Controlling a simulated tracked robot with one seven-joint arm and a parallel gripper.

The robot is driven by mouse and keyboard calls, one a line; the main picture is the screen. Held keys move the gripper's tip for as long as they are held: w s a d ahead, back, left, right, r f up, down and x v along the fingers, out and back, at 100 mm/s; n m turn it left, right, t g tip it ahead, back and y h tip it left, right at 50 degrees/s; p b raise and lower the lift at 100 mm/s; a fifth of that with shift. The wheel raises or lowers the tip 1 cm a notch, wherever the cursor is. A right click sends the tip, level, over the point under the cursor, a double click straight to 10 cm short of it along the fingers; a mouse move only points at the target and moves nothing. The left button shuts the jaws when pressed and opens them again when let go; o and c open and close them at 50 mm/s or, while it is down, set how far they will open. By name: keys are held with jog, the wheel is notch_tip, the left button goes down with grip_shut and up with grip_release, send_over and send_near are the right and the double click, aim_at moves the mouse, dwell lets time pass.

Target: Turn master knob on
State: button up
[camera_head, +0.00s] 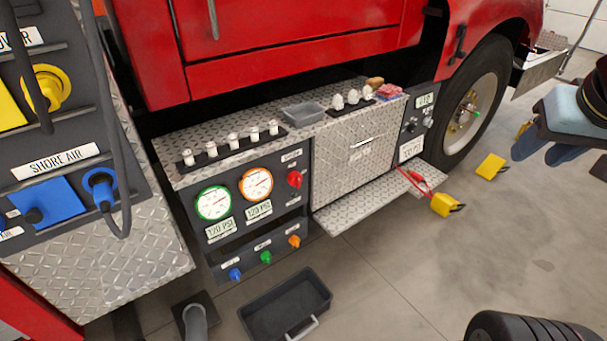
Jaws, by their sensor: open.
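No knob's label reads clearly as master. The bumper panel under the red truck body has a red knob (294,179) right of two round gauges, under a small white label too small to read. Below the gauges are a blue knob (235,274), a green knob (266,257) and an orange knob (294,241). A smaller dark panel (412,139) near the wheel carries a small display (425,101) and small controls (411,127) whose labels are unreadable. I cannot tell any knob's setting. My gripper is not in view.
A diamond-plate step (350,208) juts out below the silver cabinet (352,160). A black bin (287,309) stands on the floor in front. Yellow wheel chocks (447,204) lie right of it. A shore-air panel (60,168) with hoses blocks the left.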

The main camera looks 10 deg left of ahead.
jog(key=shift+o, duration=1)
jog(key=shift+w, duration=0.15)
jog(key=o, duration=0.5)
jog(key=shift+n+t, duration=0.7)
jog(key=w, duration=0.3)
jog(key=w+a+f, duration=0.1)
jog(key=w, duration=0.7)
jog(key=shift+a+f, duration=0.25)
jog(key=shift+a, duration=0.1)
jog(key=w+a+f+n+t+y, duration=0.2)
jog(key=w+a+f, duration=0.55)
jog(key=w, duration=0.45)
jog(key=w+a+f+n+t+y, duration=0.2)
jog(key=w+a+f, duration=0.55)
jog(key=w, duration=0.35)
jog(key=n+t+y, duration=0.2)
jog(key=n+y, duration=0.5)
jog(key=y, duration=0.2)
send_near(299, 184)
jog(key=shift+m, duration=0.3)
jog(key=x, duration=1)
